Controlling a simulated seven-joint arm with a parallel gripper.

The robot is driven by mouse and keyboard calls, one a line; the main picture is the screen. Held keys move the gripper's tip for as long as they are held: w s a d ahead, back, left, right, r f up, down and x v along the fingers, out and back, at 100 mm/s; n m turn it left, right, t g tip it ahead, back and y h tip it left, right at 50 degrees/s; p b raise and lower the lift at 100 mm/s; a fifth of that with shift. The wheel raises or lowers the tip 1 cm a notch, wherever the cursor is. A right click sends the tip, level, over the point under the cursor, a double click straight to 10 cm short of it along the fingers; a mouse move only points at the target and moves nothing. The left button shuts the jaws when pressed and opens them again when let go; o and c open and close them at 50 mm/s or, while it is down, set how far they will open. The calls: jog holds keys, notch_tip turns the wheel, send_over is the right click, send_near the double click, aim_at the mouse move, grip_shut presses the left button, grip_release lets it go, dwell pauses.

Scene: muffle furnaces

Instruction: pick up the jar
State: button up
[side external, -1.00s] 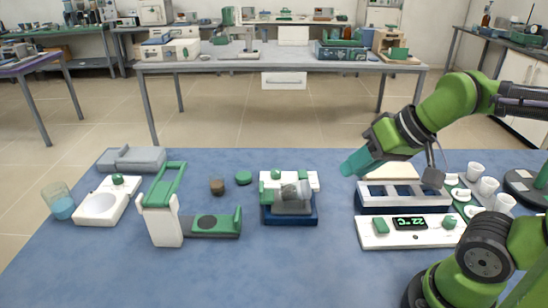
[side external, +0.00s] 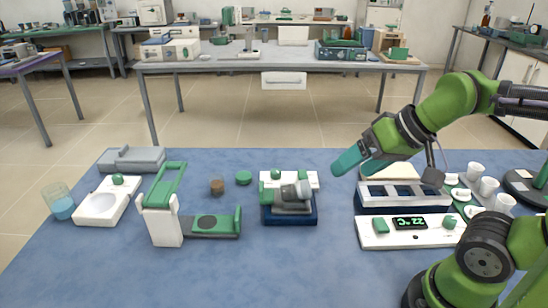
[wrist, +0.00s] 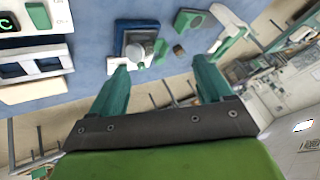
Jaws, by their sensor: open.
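The jar, as best I can tell, is a small brown container (side external: 217,187) standing on the blue bench top, between the green-and-white stand device and a round green lid (side external: 243,177). In the wrist view the brown jar (wrist: 179,50) is small and beyond my fingertips, with the green lid (wrist: 160,47) beside it. My gripper (side external: 352,166) is raised above the bench, well to the right of the jar in the side view. In the wrist view my gripper (wrist: 160,66) has its teal fingers apart with nothing between them.
A device on a dark blue base (side external: 289,216) stands between my gripper and the jar. The green-and-white stand device (side external: 165,225) is left of the jar. A white unit with a display (side external: 375,236) and several white cups stand at the right. A beaker with blue liquid (side external: 62,207) is far left.

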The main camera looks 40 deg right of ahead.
jog(key=shift+o, duration=1)
